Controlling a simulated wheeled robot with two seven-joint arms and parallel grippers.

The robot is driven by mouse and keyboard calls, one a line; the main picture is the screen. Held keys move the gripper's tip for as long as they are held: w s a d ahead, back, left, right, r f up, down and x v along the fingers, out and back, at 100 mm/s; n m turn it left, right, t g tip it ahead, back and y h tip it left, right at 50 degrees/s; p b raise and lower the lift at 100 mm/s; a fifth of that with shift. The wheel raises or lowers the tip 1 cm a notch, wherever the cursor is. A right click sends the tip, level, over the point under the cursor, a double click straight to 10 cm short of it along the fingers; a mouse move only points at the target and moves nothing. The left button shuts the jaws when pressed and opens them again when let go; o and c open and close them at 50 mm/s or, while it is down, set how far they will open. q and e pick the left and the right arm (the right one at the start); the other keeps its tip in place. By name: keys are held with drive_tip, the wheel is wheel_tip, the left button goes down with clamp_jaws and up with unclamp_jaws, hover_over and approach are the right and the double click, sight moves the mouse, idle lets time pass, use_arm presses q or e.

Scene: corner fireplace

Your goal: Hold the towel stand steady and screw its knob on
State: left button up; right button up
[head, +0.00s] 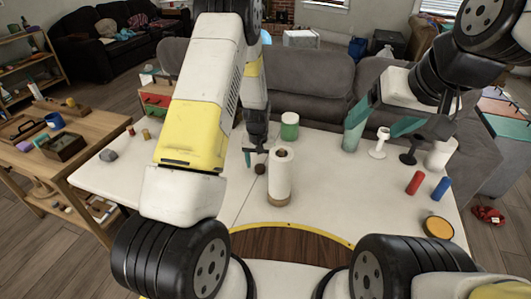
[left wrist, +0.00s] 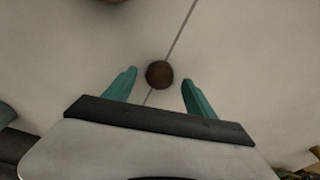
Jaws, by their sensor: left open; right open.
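The towel stand (head: 279,180) stands upright on the white table, with a white paper roll on a round wooden base. A small round brown knob (head: 260,168) lies on the table just left of the stand. My left gripper (head: 253,160) points down over the knob. In the left wrist view the knob (left wrist: 159,74) shows between the two open teal fingers, with space on both sides. My right gripper (head: 374,138) is open and empty to the right of the stand, apart from it.
A green-and-white canister (head: 289,126) stands behind the stand. A white goblet-shaped object (head: 379,143) and a black one (head: 410,151) stand by my right gripper. The table between stand and cylinders is clear.

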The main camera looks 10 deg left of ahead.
sight(260, 166)
use_arm(q)
drive_tip(key=shift+w+f, duration=0.1)
drive_tip(key=shift+f, duration=0.55)
clamp_jaws()
wheel_tip(260, 166, up, 10)
idle(0.4)
